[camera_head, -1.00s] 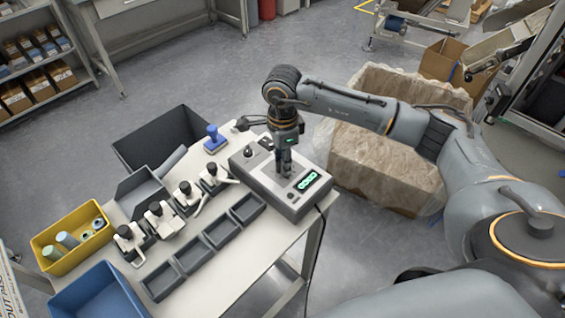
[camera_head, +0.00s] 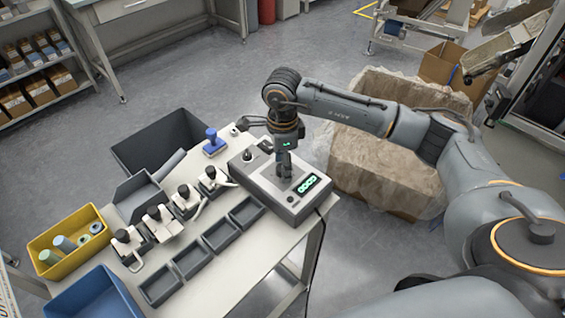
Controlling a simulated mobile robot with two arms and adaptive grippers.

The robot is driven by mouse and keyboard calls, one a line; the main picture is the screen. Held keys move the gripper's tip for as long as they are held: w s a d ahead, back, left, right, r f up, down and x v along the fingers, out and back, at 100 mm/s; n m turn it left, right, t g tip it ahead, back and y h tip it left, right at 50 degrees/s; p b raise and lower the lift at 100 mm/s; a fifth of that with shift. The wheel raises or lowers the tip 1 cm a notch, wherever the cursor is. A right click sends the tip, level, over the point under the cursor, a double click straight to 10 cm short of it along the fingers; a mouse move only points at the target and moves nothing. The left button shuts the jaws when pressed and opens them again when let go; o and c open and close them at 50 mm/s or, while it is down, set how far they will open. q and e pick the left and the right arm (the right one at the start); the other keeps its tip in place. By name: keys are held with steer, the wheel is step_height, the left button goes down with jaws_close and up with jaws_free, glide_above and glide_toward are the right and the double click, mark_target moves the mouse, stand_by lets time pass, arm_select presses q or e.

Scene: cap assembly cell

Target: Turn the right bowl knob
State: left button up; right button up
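A grey control box (camera_head: 262,188) with a green lit display (camera_head: 308,183) stands at the right end of the white table. A black knob (camera_head: 248,155) shows on its top at the left. My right gripper (camera_head: 284,174) points down over the middle of the box, with its fingertips at or just above the top surface. The fingers look close together, but whether they are shut, and whether they hold a knob, cannot be made out. Any knob beneath them is hidden. My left gripper is not in view.
Several toggle clamps (camera_head: 157,214) and several small grey trays (camera_head: 221,234) line the table. A yellow bin (camera_head: 92,257), a blue bin (camera_head: 92,300) and a blue-handled stamp (camera_head: 212,140) are also there. A plastic-wrapped carton (camera_head: 385,160) stands to the right.

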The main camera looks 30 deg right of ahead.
steer(key=shift+r, duration=0.1)
step_height(320, 180, up, 12)
stand_by(0.5)
stand_by(0.5)
